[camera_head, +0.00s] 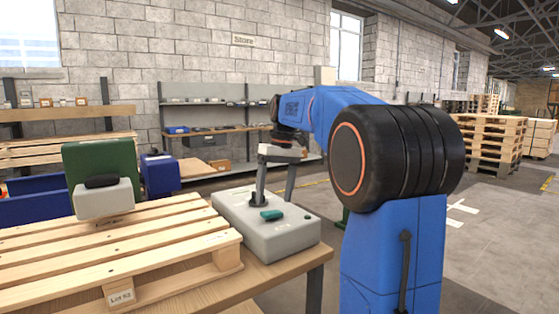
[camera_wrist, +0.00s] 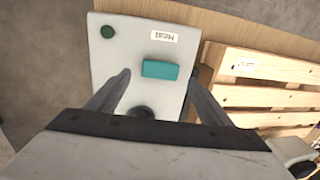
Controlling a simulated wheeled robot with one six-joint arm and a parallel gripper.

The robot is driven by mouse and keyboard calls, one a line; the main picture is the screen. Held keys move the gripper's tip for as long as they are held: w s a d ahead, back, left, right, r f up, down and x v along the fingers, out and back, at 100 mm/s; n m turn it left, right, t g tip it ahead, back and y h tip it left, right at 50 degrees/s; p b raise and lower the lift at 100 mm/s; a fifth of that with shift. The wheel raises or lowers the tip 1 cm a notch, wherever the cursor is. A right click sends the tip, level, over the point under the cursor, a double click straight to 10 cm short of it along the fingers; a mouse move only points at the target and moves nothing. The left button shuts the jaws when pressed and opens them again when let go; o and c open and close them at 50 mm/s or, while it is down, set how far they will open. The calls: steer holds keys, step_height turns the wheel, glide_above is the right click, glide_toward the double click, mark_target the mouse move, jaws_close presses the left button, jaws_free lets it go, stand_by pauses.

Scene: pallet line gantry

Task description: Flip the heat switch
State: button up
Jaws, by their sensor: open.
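A pale grey control box (camera_head: 270,240) stands on the table beside a wooden pallet; its top panel also shows in the wrist view (camera_wrist: 118,60). A teal switch (camera_head: 271,215) sits on it, next to a label that reads "Heat", upside down in the wrist view (camera_wrist: 164,37). The switch appears in the wrist view (camera_wrist: 160,69) between and just beyond my fingertips. A round black knob (camera_wrist: 141,112) lies nearer my palm, and a small green button (camera_wrist: 107,31) is at a corner. My gripper (camera_head: 276,196) is open and empty above the box, pointing down. Contact with the panel cannot be told.
The wooden pallet (camera_head: 120,238) fills the table to the left. Shelving (camera_head: 205,131) stands along the back wall. Stacked pallets (camera_head: 492,140) and open floor are at the right.

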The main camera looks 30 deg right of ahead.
step_height(320, 180, up, 13)
steer(key=d, duration=0.2)
steer(key=shift+d, duration=0.1)
stand_by(0.5)
steer(key=s+a+f+t, duration=0.1)
steer(key=s+a+f, duration=0.4)
steer(key=s+f, duration=0.5)
steer(key=s+a+f+t+h, duration=0.1)
steer(key=s+a+f+t, duration=0.1)
steer(key=s+a+f, duration=0.4)
steer(key=s+a+f+t+h, duration=0.1)
steer(key=s+a+f, duration=0.5)
steer(key=s+f, duration=0.7)
step_height(320, 180, down, 3)
steer(key=shift+s+f+t, duration=0.2)
steer(key=shift+s+t, duration=0.15)
steer(key=shift+t, duration=0.05)
